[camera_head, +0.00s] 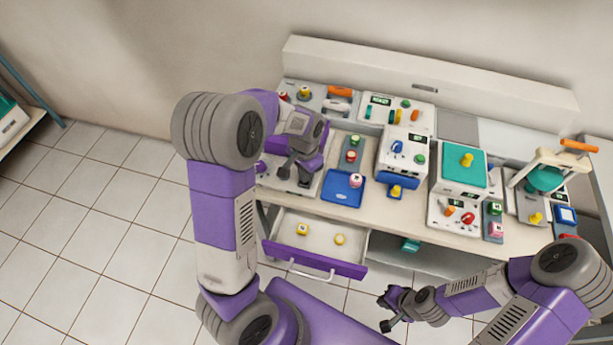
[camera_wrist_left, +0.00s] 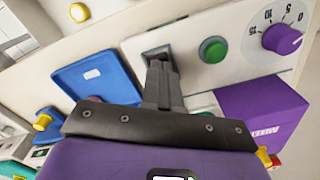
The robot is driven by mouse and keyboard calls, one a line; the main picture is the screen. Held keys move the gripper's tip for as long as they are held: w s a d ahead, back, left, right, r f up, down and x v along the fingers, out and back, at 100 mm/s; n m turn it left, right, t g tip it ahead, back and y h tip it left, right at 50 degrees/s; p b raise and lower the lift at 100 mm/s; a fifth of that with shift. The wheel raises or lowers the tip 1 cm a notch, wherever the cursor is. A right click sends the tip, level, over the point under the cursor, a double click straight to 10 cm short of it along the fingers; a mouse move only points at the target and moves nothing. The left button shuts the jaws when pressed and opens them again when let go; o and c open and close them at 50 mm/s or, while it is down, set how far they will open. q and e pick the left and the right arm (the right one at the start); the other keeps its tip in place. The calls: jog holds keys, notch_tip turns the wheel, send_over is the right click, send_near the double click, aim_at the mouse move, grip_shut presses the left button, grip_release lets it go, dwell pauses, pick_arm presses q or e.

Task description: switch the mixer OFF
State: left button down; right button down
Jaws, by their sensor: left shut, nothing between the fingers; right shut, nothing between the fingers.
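The mixer's pale panel (camera_wrist_left: 222,22) shows in the left wrist view. It carries a dark switch (camera_wrist_left: 157,52), a green button (camera_wrist_left: 213,49) and a purple dial (camera_wrist_left: 283,39). In the head view my left arm covers most of this machine. My left gripper (camera_head: 286,172) is shut and empty, pointing down at the panel. In the left wrist view its fingertips (camera_wrist_left: 158,66) are at the switch and hide part of it; I cannot tell whether they touch it or which way it is set. My right gripper (camera_head: 384,312) is shut and empty, low in front of the bench.
A blue tray (camera_head: 342,188) lies right of the mixer; it also shows in the left wrist view (camera_wrist_left: 90,70). An open drawer (camera_head: 315,258) with yellow-topped items juts out below. Several machines crowd the bench to the right. The floor (camera_head: 90,230) at left is clear.

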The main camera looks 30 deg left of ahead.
pick_arm(q)
jog(key=shift+f, duration=0.15)
notch_tip(320, 180, up, 7)
jog(key=p, duration=0.6)
dwell(0.3)
dwell(0.5)
